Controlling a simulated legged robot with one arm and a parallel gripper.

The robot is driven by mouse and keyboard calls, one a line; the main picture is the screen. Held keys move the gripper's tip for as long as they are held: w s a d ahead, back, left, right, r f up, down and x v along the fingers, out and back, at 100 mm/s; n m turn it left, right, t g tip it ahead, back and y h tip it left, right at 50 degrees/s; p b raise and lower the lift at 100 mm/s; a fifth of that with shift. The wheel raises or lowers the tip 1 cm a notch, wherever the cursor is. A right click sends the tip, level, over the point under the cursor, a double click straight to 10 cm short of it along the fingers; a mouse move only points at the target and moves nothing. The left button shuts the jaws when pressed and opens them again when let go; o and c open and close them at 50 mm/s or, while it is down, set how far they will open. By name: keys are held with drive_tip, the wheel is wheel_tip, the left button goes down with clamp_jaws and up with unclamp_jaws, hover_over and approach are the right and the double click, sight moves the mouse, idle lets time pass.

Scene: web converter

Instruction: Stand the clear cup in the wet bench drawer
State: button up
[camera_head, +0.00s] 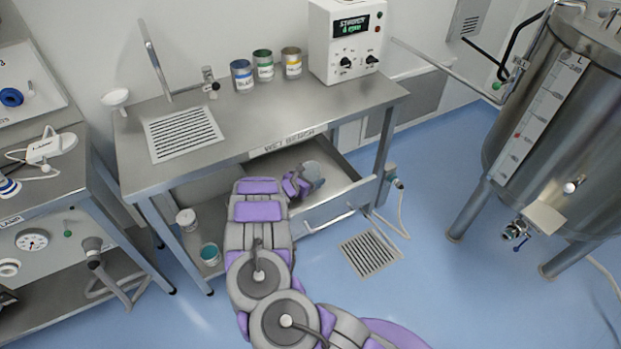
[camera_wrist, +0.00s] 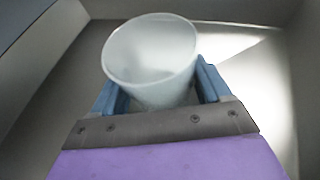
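The clear cup (camera_wrist: 150,75) is a frosted, see-through tumbler with its open rim up, leaning slightly in the wrist view. It also shows as a pale shape in the head view (camera_head: 312,171). My gripper (camera_wrist: 163,84) has one blue finger on each side of the cup, both seeming to touch it. In the head view my gripper (camera_head: 303,182) is inside the open wet bench drawer (camera_head: 340,201). The cup's base is partly hidden behind my gripper, so I cannot tell whether it rests on the drawer floor.
The drawer is pulled out under the steel wet bench (camera_head: 250,125), whose top overhangs its back. Several cans and a white device (camera_head: 345,45) stand on top. A white jar (camera_head: 186,220) and a teal cup (camera_head: 210,254) sit low at left. A steel tank (camera_head: 555,110) stands right.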

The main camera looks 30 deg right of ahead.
drive_tip(key=o, duration=0.3)
drive_tip(key=shift+a, duration=0.25)
drive_tip(key=p+v, duration=0.2)
drive_tip(key=v, duration=1)
drive_tip(key=shift+r, duration=0.15)
